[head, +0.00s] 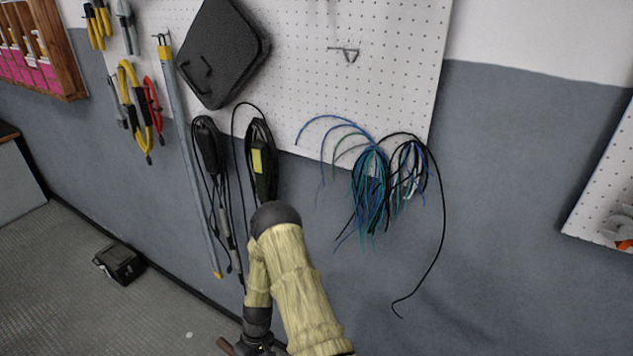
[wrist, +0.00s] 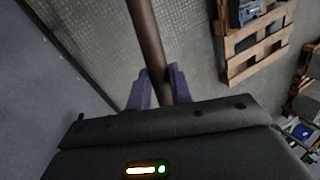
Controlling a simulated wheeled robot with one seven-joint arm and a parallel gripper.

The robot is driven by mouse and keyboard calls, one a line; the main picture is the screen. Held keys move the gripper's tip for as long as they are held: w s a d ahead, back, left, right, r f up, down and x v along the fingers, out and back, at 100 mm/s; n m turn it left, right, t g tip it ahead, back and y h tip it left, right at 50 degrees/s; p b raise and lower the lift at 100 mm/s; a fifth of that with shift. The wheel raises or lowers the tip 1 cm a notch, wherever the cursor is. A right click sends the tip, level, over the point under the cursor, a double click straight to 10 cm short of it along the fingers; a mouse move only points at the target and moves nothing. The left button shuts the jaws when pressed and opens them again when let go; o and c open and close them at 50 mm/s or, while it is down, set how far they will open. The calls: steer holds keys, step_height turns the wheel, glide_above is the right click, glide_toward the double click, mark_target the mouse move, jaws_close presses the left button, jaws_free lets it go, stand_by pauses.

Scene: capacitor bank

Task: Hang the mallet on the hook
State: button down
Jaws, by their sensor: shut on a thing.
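In the wrist view, the two purple fingers of my gripper (wrist: 159,82) are shut on a brown, rod-like handle (wrist: 146,38), which I take to be the mallet's. The handle runs up out of the top of that view, and the mallet's head does not show. In the head view, a small brown piece of the handle (head: 226,346) shows at the bottom edge, beside my dark wrist. An empty metal hook (head: 346,53) sticks out from the upper right part of the white pegboard (head: 310,85). My gripper is well below and left of this hook.
A black case (head: 222,52), black cable bundles (head: 262,155) and blue-green wires (head: 370,190) hang around the hook's left and lower sides. A long level-like bar (head: 185,150) hangs further left. A black box (head: 119,263) lies on the floor. The pegboard around the hook is bare.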

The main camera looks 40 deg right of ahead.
steer(key=s+d+r+n+t+h+p, duration=0.1)
steer(key=d+r+n+h+p, duration=0.2)
steer(key=r, duration=2)
steer(key=s+d+r+n+t+h+p, duration=0.1)
steer(key=d+r+n+h+p, duration=0.2)
steer(key=d+r+n+h, duration=0.6)
steer(key=s+d+r+n+h+p, duration=0.1)
steer(key=d+r+n+h+p, duration=0.2)
steer(key=r, duration=3.5)
steer(key=d+n+h, duration=0.3)
steer(key=d+h, duration=0.3)
steer(key=shift+r+n+t+h+p, duration=0.3)
steer(key=shift+r+t, duration=0.1)
